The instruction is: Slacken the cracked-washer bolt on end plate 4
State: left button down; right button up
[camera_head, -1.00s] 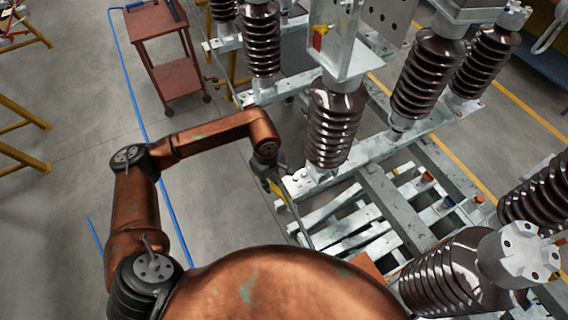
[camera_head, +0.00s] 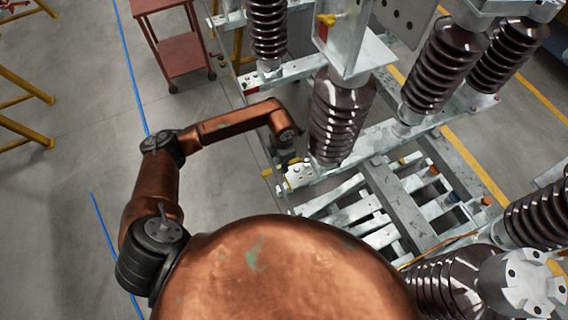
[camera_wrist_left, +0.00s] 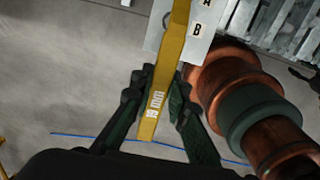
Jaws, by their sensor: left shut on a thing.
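My left gripper (camera_head: 286,160) is at the near corner of the insulator frame, by a light end plate (camera_head: 299,176) with small bolts on it. In the left wrist view the gripper (camera_wrist_left: 158,92) is shut on a flat yellow wrench (camera_wrist_left: 165,70) with white print on its handle. The wrench reaches over the pale plate (camera_wrist_left: 205,48), which carries the letters A and B. A round grey shape (camera_wrist_left: 167,19), perhaps a bolt, shows beside the wrench. The wrench's far end is cut off. I cannot tell a cracked washer or the plate's number. My right gripper is not in view.
A brown ribbed insulator (camera_head: 338,115) stands right behind the end plate. Several more insulators stand to the right on the grey frame (camera_head: 385,190). A red cart (camera_head: 180,50) is at the back left. The floor left of the frame is open.

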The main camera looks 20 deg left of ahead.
pick_arm(q)
notch_tip(320, 180, down, 3)
jog(key=shift+r+b, duration=0.15)
jog(key=shift+b, duration=0.4)
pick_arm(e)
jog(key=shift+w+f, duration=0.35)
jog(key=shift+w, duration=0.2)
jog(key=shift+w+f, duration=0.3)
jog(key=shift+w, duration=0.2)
pick_arm(q)
jog(key=shift+s, duration=0.1)
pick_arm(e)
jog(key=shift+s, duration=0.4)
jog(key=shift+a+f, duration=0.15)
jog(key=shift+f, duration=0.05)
pick_arm(q)
jog(key=shift+f+b, duration=1)
jog(key=shift+f, duration=0.2)
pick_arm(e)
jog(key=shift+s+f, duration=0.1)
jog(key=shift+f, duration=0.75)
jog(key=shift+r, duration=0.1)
